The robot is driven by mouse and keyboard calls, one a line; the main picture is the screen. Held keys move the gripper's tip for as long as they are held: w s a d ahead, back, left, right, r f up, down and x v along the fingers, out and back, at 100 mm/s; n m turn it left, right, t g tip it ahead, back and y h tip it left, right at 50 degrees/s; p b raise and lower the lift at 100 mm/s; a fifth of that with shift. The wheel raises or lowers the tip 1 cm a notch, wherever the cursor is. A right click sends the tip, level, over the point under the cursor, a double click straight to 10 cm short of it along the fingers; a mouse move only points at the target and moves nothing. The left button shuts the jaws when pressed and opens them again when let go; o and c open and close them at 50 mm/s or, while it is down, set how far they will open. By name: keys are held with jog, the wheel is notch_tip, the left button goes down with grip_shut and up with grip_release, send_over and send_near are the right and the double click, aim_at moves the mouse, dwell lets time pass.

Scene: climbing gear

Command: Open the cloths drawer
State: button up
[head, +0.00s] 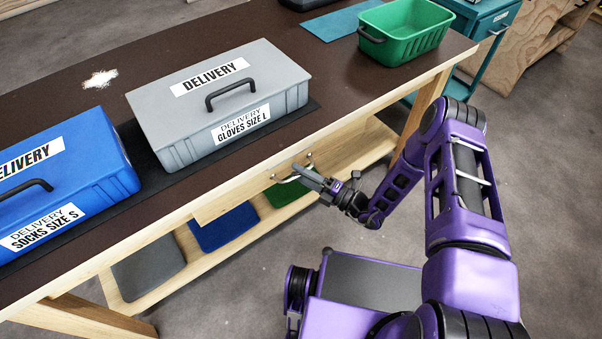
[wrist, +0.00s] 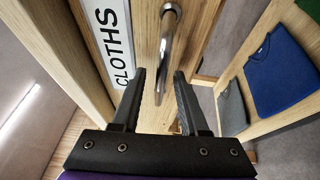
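The cloths drawer (head: 232,199) is a light wooden front under the brown tabletop's edge and looks shut. In the wrist view its front (wrist: 205,28) carries a white label (wrist: 118,55) reading CLOTHS and a curved metal bar handle (wrist: 168,40). My gripper (head: 303,173) is at the handle, just in front of the drawer. In the wrist view my gripper (wrist: 160,73) is open, one finger on each side of the bar's near end. A gap shows beside the bar; contact cannot be told. In the head view the gripper hides much of the handle.
A grey gloves box (head: 215,100) and a blue socks box (head: 60,180) stand on the workbench (head: 130,55), with a green basket (head: 405,35) at the far end. Folded cloths, grey (head: 148,268), blue (head: 224,228) and green (head: 285,200), lie on the lower shelf.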

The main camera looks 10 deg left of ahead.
grip_shut()
dwell(1.3)
